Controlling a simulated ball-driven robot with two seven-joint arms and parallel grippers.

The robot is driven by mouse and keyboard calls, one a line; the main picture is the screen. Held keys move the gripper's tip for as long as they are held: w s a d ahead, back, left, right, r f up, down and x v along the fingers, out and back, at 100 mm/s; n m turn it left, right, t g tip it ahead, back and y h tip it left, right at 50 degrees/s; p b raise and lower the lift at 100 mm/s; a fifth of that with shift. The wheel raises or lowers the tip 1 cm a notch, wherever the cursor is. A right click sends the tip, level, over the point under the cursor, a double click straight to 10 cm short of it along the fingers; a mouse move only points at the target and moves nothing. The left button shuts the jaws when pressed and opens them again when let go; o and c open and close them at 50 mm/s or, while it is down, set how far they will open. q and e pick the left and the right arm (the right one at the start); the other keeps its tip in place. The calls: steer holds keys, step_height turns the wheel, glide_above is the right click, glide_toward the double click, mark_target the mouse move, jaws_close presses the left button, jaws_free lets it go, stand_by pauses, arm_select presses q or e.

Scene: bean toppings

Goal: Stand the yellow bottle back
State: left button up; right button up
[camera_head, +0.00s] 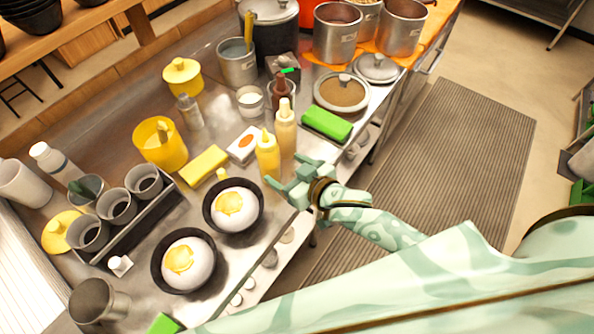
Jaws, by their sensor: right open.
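The yellow bottle (267,158), a squeeze bottle with a pointed tip, stands upright on the steel counter near its front edge. A paler, tan squeeze bottle (285,128) stands just behind it to the right. My right gripper (284,176) is open beside the yellow bottle's lower right side, at the counter's front edge. Its fingers point toward the bottle and nothing shows between them. I cannot tell whether a finger touches the bottle. My left gripper is not in view.
Two dark bowls with white and yellow contents (233,207) (185,261) sit to the left. A yellow block (203,166), a yellow tub (160,144) and a green block (326,125) are near. A dark-capped brown bottle (283,90) and metal pots (337,35) stand behind.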

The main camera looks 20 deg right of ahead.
steer(key=shift+v, duration=1.95)
steer(key=s+d+r+n+g+h, duration=0.35)
steer(key=s+d+g+h, duration=0.25)
steer(key=s+d+h, duration=0.65)
steer(key=s+a+f+m+g+y+b, duration=0.1)
steer(key=s+f+y, duration=0.15)
steer(key=f, duration=1.05)
steer(key=s+f+g+y+b, duration=0.1)
steer(key=f+y, duration=0.2)
steer(key=f, duration=1.1)
steer(key=s+f+m+g+y+b, duration=0.1)
steer(key=s+f+m+g+y, duration=0.1)
steer(key=s+f, duration=1.6)
steer(key=s+m+g, duration=0.1)
steer(key=s, duration=0.1)
steer(key=shift+s+a+f+b, duration=0.2)
steer(key=shift+s+f+b, duration=0.1)
steer(key=shift+s, duration=0.1)
